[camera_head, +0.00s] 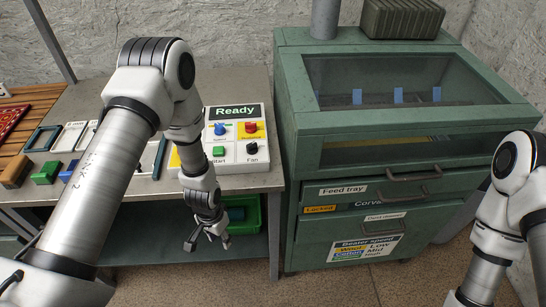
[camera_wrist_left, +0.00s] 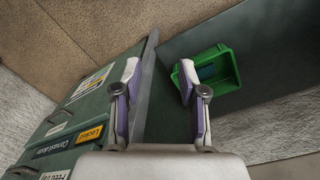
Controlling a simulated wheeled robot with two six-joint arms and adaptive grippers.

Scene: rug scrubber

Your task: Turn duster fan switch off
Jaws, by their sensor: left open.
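The control panel (camera_head: 239,160) stands on the workbench and its screen reads "Ready". The black fan switch (camera_head: 252,149), labelled "Fan", is at its lower right; its setting is too small to tell. A red knob (camera_head: 251,128), a blue knob (camera_head: 221,129) and a green start button (camera_head: 219,151) are beside it. My left gripper (camera_head: 207,243) is open and empty, pointing down in front of the bench edge, below and left of the switch. In the left wrist view its two fingers (camera_wrist_left: 158,80) are apart with nothing between them. My right gripper is out of view.
A green cabinet (camera_head: 307,130) with a glass top and drawers stands right of the bench. A green bin (camera_head: 246,226) sits under the bench, close to my left gripper. Coloured blocks and small trays (camera_head: 43,138) lie at the bench's left. My left arm crosses the bench view.

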